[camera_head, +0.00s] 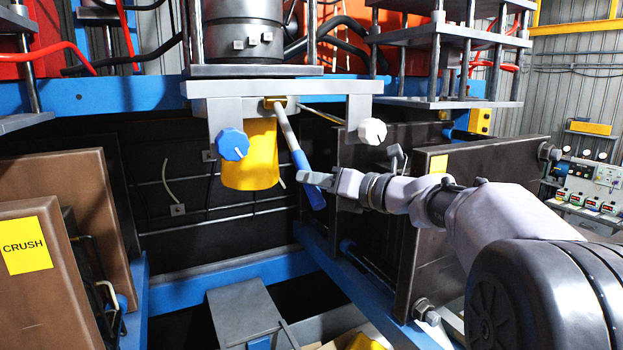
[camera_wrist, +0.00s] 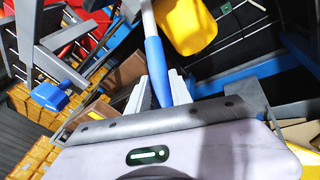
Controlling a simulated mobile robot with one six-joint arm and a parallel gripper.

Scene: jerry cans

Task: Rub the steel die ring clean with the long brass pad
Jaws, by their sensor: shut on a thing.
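My gripper (camera_head: 311,184) is shut on the blue handle (camera_head: 318,198) of a long tool. In the wrist view the handle (camera_wrist: 155,62) stands between the two fingers (camera_wrist: 158,92). The tool's pale grey shaft (camera_head: 287,127) slants up and left from the handle. At its top a small brass-coloured pad (camera_head: 277,101) sits just under the grey steel plate, beside the top of a yellow cylinder (camera_head: 250,160). I cannot tell whether the pad touches anything. I cannot make out the steel die ring for certain; the plate and yellow cylinder may hide it.
Brown panels, one marked CRUSH (camera_head: 26,246), stand at left. A dark plate (camera_head: 420,215) stands behind my arm. A grey box (camera_head: 243,310) lies below.

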